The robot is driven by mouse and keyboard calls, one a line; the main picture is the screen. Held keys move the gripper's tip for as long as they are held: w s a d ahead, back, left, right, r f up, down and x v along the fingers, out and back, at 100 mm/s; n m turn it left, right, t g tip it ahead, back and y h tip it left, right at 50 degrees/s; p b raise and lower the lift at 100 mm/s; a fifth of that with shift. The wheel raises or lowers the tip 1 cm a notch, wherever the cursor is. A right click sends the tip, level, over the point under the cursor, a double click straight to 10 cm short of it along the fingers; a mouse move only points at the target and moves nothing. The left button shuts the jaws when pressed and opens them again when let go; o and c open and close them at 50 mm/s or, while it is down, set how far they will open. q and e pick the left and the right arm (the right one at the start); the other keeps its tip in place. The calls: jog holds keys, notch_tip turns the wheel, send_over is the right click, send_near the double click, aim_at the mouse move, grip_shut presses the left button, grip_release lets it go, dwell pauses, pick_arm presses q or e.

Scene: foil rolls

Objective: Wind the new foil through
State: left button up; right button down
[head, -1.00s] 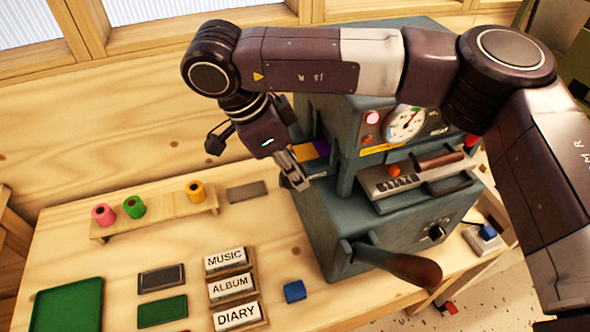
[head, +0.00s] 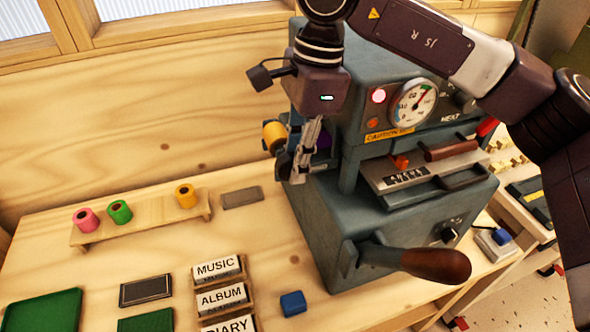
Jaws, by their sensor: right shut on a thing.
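The grey-blue foil press (head: 400,225) stands on the bench right of centre. A yellow-gold foil roll (head: 274,136) shows at its left side, just left of my right gripper. A bit of purple (head: 323,142) shows right of the fingers. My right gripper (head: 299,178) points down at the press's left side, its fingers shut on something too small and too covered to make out. The fingers and wrist hide most of the foil's path. My left gripper is out of view.
Pink (head: 86,220), green (head: 120,212) and yellow (head: 186,196) rolls stand on a wooden rack (head: 141,228). Labelled type blocks (head: 219,269), a blue block (head: 293,303) and a green tray (head: 42,311) lie in front. The press's lever handle (head: 437,265) juts forward.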

jog(key=shift+y, duration=0.3)
jog(key=shift+w+r, duration=0.1)
jog(key=c, duration=1.8)
grip_release()
jog(key=v, duration=1.2)
